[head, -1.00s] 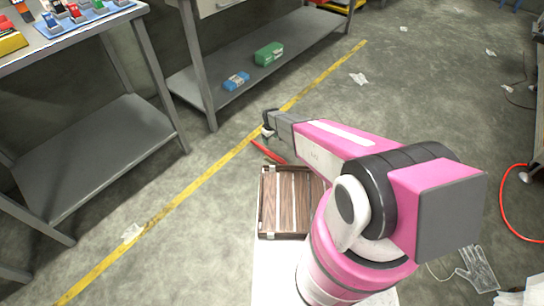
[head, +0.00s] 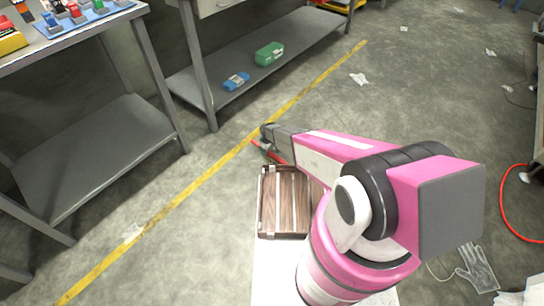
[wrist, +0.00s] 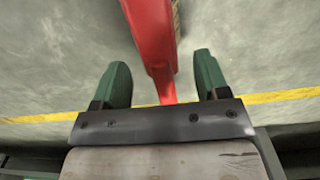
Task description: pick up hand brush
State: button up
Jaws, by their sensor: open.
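The hand brush (wrist: 152,38) shows in the wrist view as a red body with a narrowing handle, and a strip of bristles shows at its upper right edge. Its handle end lies between the two green fingers of my gripper (wrist: 162,85), which are open with a gap on each side. In the head view, part of the red brush (head: 268,151) lies on the floor by the yellow line, beneath the end of my arm. My gripper (head: 264,143) is small and partly hidden there. I cannot tell its exact height above the floor.
A wooden tray (head: 285,203) sits on my base. A grey shelf table (head: 95,150) stands at left, and another with blue and green boxes (head: 269,53) on its lower shelf stands behind. Floor at right is mostly clear, with a glove (head: 477,268) and a red hose (head: 507,212).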

notch_tip(320, 180, down, 2)
jog(key=shift+f, duration=0.2)
jog(key=c, duration=1.2)
jog(key=shift+r, duration=0.15)
jog(key=shift+r, duration=0.5)
jog(key=r, duration=0.3)
jog(key=shift+s+a+r, duration=0.15)
jog(key=shift+s+r, duration=0.1)
jog(key=shift+s, duration=0.05)
jog(key=s+a+r, duration=0.4)
jog(key=s+a, duration=0.1)
jog(key=s+a+r, duration=0.2)
jog(key=s, duration=0.1)
jog(key=shift+s+a+r, duration=0.15)
